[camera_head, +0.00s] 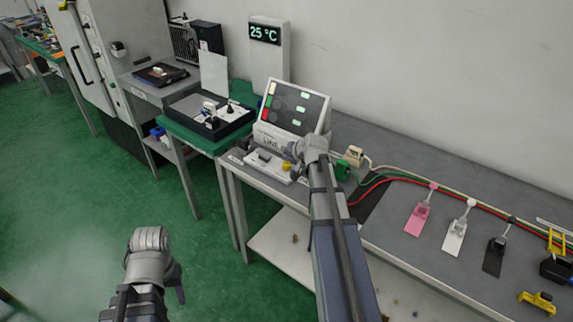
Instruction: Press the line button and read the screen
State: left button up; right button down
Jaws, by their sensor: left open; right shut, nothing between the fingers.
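The screen (300,108) is a dark, tilted display in a white housing marked with "LINE" lettering along its lower edge. It shows coloured blocks on its left side and pale green patches on its right; any text is too small to read. In front of it lies a white box (262,164) with a dark part and a yellow button (287,165). My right gripper (294,152) is shut and empty, just above and beside the yellow button; I cannot tell whether it touches it. My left gripper (172,280) is open and empty, low over the green floor, away from the bench.
A wall display (265,33) reads 25 °C. Left of the screen, a black tray (212,118) stands on a green table.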

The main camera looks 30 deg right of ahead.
aim_at(287, 165)
jog(key=shift+f+b, duration=0.55)
jog(key=shift+f, duration=0.05)
dwell(0.8)
jog(key=shift+r, duration=0.1)
dwell(0.3)
jog(key=shift+r+p, duration=0.95)
jog(key=shift+p, duration=0.1)
notch_tip(287, 165, up, 5)
jog(key=p, duration=0.5)
dwell(0.4)
